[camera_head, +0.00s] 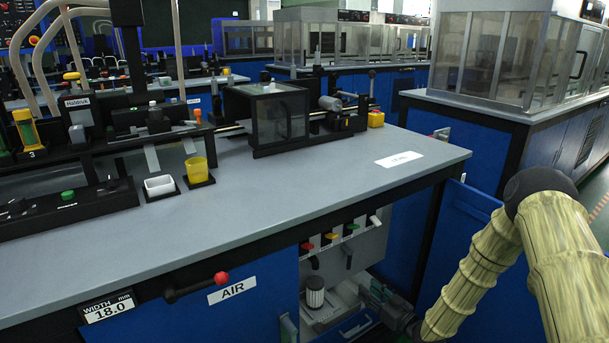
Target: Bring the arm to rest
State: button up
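My arm, in a pale yellow ribbed sleeve, comes in at the right and bends at a dark elbow. Its forearm slopes down and left toward the open cabinet (341,248) under the bench. Dark parts at its lower end look like my gripper (382,299), low in front of the cabinet opening. Its fingers blend into the dark background, so I cannot tell whether they are open or shut, or whether they touch or hold anything.
The grey bench (270,205) carries a clear-sided box (278,118), a white tray (159,186) and a yellow cup (197,170). A red-knobbed lever (195,286) sticks out at its front. The open blue door (468,235) stands close to my forearm. Valves with coloured handles (330,236) are inside the cabinet.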

jog(key=s+a+f+m+g+h, duration=0.2)
jog(key=s+a+f+g, duration=0.15)
jog(key=s+f, duration=0.65)
jog(key=s+a+f+m+g+h, duration=0.1)
jog(key=s+a+f+g+h, duration=0.25)
jog(key=s, duration=0.95)
jog(key=s+d+f+m+g+h, duration=0.15)
jog(key=s+g, duration=0.25)
jog(key=s, duration=1)
jog(key=s+d+m+g+h, duration=0.15)
jog(key=s+g, duration=0.25)
jog(key=s, duration=0.9)
notch_tip(320, 180, up, 28)
jog(key=p, duration=2.8)
jog(key=shift+w+n, duration=0.15)
jog(key=shift+n, duration=0.15)
jog(key=shift+f+y, duration=0.15)
jog(key=shift+y, duration=0.1)
